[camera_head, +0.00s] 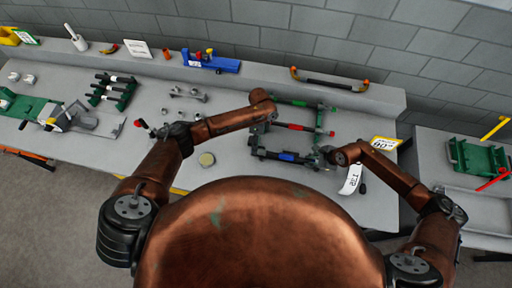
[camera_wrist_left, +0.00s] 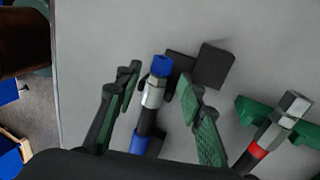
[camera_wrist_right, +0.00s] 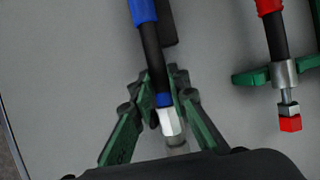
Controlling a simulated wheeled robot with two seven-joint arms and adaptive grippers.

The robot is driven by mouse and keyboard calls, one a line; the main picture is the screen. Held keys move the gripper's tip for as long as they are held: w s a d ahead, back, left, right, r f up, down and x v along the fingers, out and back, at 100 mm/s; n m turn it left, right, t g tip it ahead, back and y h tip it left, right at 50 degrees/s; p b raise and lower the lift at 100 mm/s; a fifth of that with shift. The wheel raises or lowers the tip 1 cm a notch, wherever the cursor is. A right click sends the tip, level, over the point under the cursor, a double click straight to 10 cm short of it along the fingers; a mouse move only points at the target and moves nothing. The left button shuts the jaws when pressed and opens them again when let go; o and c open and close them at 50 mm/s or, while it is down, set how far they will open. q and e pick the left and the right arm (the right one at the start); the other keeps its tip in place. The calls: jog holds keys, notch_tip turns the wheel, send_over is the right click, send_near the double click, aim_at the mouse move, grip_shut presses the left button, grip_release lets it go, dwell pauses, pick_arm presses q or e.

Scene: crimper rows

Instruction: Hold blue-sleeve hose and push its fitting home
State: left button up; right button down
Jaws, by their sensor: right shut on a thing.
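The blue-sleeve hose (camera_head: 287,157) lies along the near side of the rack on the bench. My right gripper (camera_head: 329,154) is shut on it near its right end. In the right wrist view its fingers (camera_wrist_right: 168,82) close around the black hose (camera_wrist_right: 153,50), by a blue band and a silver hex fitting (camera_wrist_right: 170,122). My left gripper (camera_head: 259,143) is at the other end. In the left wrist view its fingers (camera_wrist_left: 158,84) are apart, on both sides of a silver fitting (camera_wrist_left: 153,93) with a blue tip (camera_wrist_left: 160,66). The lower finger parts are hidden.
A red-sleeve hose (camera_head: 288,126) lies in green holders just beyond, with a red-tipped end (camera_wrist_right: 290,123). Dark blocks (camera_wrist_left: 213,65) stand near the left fingers. A yellow-edged card (camera_head: 385,143) and white tag (camera_head: 351,179) are at right.

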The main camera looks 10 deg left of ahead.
pick_arm(q)
jog(key=v, duration=1)
jog(key=shift+w, duration=0.1)
pick_arm(e)
jog(key=c, duration=1.8)
grip_release()
jog(key=shift+o, duration=0.2)
